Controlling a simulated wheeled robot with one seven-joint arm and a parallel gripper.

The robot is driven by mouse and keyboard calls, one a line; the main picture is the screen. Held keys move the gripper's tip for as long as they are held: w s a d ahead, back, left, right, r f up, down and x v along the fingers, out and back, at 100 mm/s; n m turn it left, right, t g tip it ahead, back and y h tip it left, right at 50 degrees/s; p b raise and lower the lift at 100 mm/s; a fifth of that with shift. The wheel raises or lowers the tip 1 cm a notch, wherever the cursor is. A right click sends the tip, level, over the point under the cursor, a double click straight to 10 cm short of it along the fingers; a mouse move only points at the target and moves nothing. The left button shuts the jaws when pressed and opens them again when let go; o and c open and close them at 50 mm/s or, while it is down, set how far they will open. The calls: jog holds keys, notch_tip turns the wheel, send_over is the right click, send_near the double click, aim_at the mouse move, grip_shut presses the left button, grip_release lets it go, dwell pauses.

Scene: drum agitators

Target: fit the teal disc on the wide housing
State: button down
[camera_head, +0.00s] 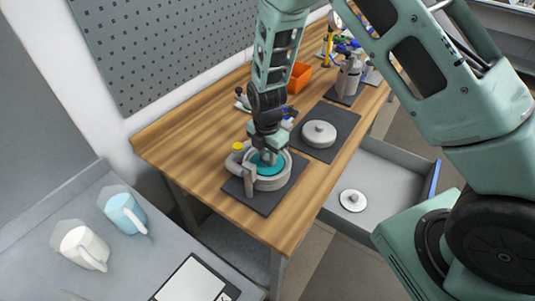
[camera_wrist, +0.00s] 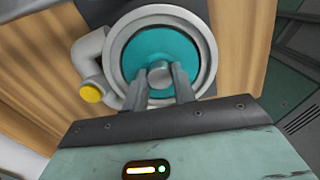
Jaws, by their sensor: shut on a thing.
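The teal disc (camera_head: 257,160) lies within the round opening of the wide grey housing (camera_head: 275,183). In the wrist view the teal disc (camera_wrist: 140,42) fills most of the ring of the housing (camera_wrist: 208,60), with the grey rim around it. My gripper (camera_wrist: 160,88) is shut on the grey knob at the disc's middle. In the head view my gripper (camera_head: 267,152) reaches down over the housing and hides part of the disc. I cannot tell whether the disc rests fully on the housing. A yellow cap (camera_wrist: 91,94) sits on the housing's side pipe.
The housing stands on a dark mat (camera_head: 262,208) on the wooden bench. Another mat (camera_head: 338,119) behind it bears a round grey lidded part (camera_head: 319,132). A pale disc (camera_head: 353,200) lies in the grey drawer. An orange bin (camera_head: 299,77) stands farther back. Two mugs (camera_head: 122,212) are at left.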

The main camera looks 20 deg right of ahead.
jog(key=shift+f, duration=0.2)
jog(key=shift+f+b, duration=0.35)
jog(key=shift+b, duration=0.1)
jog(key=shift+f, duration=0.25)
dwell(0.8)
jog(key=c, duration=1.1)
grip_release()
jog(key=shift+o, duration=0.2)
jog(key=shift+r+b, duration=0.15)
jog(key=shift+b, duration=0.15)
notch_tip(320, 180, up, 17)
jog(key=b, duration=0.4)
jog(key=shift+a, duration=0.15)
jog(key=shift+s+r, duration=0.1)
